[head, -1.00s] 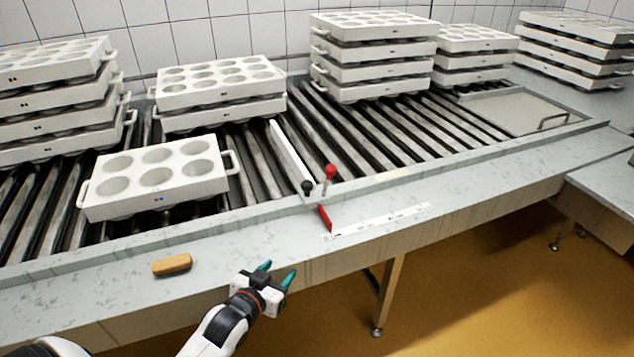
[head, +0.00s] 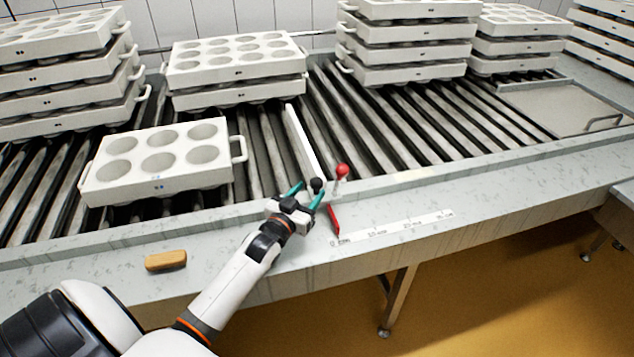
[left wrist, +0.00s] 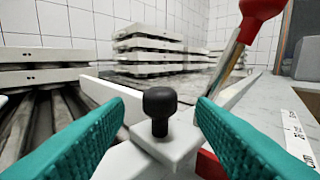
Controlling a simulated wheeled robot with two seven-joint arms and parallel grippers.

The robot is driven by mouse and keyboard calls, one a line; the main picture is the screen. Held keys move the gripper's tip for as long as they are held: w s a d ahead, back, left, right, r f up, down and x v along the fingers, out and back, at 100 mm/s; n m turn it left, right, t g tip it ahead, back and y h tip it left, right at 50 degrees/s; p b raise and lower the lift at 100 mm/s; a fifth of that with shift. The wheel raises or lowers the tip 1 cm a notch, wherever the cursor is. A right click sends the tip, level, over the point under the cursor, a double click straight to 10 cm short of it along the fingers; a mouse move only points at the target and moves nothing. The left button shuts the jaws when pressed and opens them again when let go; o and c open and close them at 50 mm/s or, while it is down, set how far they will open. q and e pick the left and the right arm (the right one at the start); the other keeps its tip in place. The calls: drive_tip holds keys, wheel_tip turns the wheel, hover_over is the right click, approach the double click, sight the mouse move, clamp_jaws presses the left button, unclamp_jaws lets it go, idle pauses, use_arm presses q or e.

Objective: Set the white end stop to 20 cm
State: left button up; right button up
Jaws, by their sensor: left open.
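The white end stop (head: 301,142) is a thin upright bar lying across the rollers. At its front end are a black knob (head: 317,185), a red-topped lever (head: 342,170) and a red pointer (head: 334,220). The pointer is by the low end of the white scale (head: 398,229) on the front ledge; its small figures are hard to read. My left gripper (head: 307,194) is open at the black knob. In the left wrist view the knob (left wrist: 159,108) stands between the two teal fingers, apart from both. The red lever top (left wrist: 262,8) is beyond the right finger. My right gripper is not in view.
A six-cup mould (head: 160,165) sits on the rollers left of the stop. Stacks of moulds stand behind it (head: 238,72) and at the back (head: 408,45). A tan block (head: 166,260) lies on the ledge at the left. The rollers right of the stop are clear near the front.

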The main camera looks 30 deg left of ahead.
sight(314, 186)
use_arm(q)
drive_tip(key=w, duration=0.5)
drive_tip(key=shift+a, duration=0.2)
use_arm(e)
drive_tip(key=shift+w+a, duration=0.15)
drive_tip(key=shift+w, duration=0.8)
use_arm(q)
clamp_jaws()
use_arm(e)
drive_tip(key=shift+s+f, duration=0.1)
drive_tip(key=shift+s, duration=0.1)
